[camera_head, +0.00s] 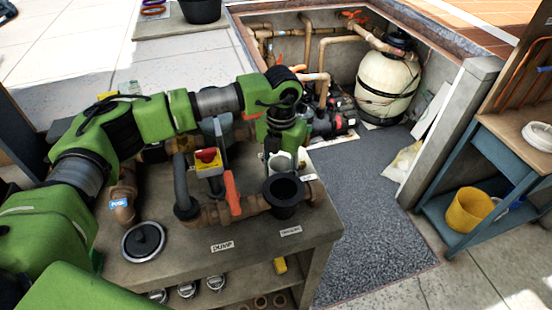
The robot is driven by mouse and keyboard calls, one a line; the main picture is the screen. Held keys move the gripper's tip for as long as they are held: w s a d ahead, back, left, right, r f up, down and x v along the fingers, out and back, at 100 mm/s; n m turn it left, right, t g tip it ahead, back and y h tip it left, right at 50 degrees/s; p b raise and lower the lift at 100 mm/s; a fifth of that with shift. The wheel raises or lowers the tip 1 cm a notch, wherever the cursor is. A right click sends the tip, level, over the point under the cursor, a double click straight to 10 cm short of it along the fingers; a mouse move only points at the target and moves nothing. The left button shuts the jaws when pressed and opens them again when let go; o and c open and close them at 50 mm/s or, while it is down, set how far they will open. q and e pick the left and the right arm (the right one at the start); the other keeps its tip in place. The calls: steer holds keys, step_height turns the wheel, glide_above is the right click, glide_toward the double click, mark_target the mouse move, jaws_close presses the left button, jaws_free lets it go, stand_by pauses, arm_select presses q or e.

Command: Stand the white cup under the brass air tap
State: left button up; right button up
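My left arm reaches across the bench from the left, and its gripper (280,158) points down behind the black open pot on the pipework. A small whitish thing (281,163) shows at its fingertips. It may be the white cup, but it is too small and covered to be sure. I cannot tell whether the fingers grip it. A brass-brown fitting (314,192) ends the pipe just right of the black pot. I cannot make out a clear brass air tap. My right gripper is not in view.
The bench (200,268) carries a black pot (284,194), a red-handled valve (232,194), a yellow-and-red switch box (208,162) and a round black lid (143,241). The pit with a cream tank (387,84) lies behind. A blue table (500,158) stands right; grey matting between is clear.

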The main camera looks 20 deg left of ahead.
mark_target(276, 164)
arm_select(q)
steer(key=shift+w+a+r, duration=0.2)
steer(key=shift+w+a, duration=0.15)
steer(key=shift+w, duration=0.2)
steer(key=shift+w+a+p, duration=0.65)
steer(key=shift+w+p, duration=0.2)
steer(key=shift+w, duration=0.1)
steer(key=shift+w+a+f+p, duration=0.1)
steer(key=shift+w+f+p, duration=0.1)
steer(key=shift+p, duration=0.15)
steer(key=shift+f, duration=0.5)
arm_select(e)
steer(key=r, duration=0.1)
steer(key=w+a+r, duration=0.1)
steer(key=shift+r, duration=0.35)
arm_select(q)
steer(key=shift+f, duration=0.1)
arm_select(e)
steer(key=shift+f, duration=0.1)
arm_select(q)
steer(key=o, duration=1.1)
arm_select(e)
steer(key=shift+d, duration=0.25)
